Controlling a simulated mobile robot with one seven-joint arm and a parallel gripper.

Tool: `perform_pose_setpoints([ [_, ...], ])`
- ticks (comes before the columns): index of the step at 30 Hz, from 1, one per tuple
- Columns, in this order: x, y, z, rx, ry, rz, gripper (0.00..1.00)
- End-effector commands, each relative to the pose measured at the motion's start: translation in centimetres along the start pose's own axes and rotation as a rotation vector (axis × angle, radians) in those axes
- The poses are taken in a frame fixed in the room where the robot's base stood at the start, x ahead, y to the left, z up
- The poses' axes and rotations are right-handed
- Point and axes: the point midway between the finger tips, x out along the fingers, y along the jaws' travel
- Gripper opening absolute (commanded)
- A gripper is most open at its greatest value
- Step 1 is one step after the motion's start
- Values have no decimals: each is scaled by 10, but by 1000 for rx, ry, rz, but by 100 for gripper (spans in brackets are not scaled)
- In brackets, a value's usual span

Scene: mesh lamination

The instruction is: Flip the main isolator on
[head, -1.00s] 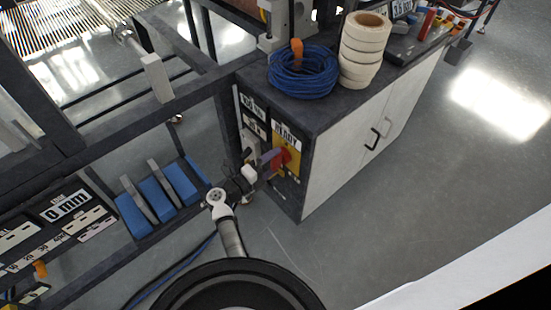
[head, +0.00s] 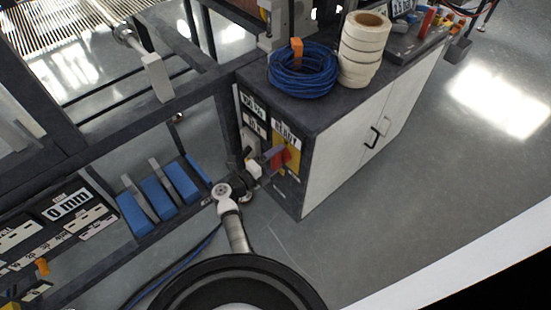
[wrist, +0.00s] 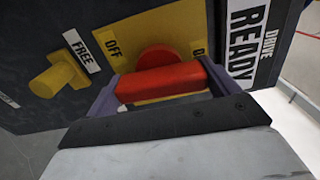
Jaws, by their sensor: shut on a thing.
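The main isolator is a red handle (wrist: 165,82) with a round red hub on a yellow plate (wrist: 170,35). It sits on the end panel of a dark cabinet. OFF is printed left of the hub; a second label at right is mostly covered. The handle bar lies crosswise in the wrist view. My gripper (wrist: 160,88) is shut on it, one purple finger at each end. In the head view my gripper (head: 271,160) reaches the red handle (head: 287,157) from the left and partly hides it.
A yellow knob (wrist: 58,80) marked FREE is left of the isolator. A READY sign (head: 286,135) is above it. A blue cable coil (head: 302,72) and tape rolls (head: 364,50) sit on the cabinet. Blue blocks (head: 155,200) lie on a low shelf. Floor right of the cabinet is clear.

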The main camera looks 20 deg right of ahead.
Motion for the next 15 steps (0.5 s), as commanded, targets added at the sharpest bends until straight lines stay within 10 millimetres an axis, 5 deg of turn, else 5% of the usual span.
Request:
perform_pose_setpoints([
  [13,0,0,0,-70,0,0,64],
  [14,0,0,0,-70,0,0,90],
  [15,0,0,0,-70,0,0,95],
])
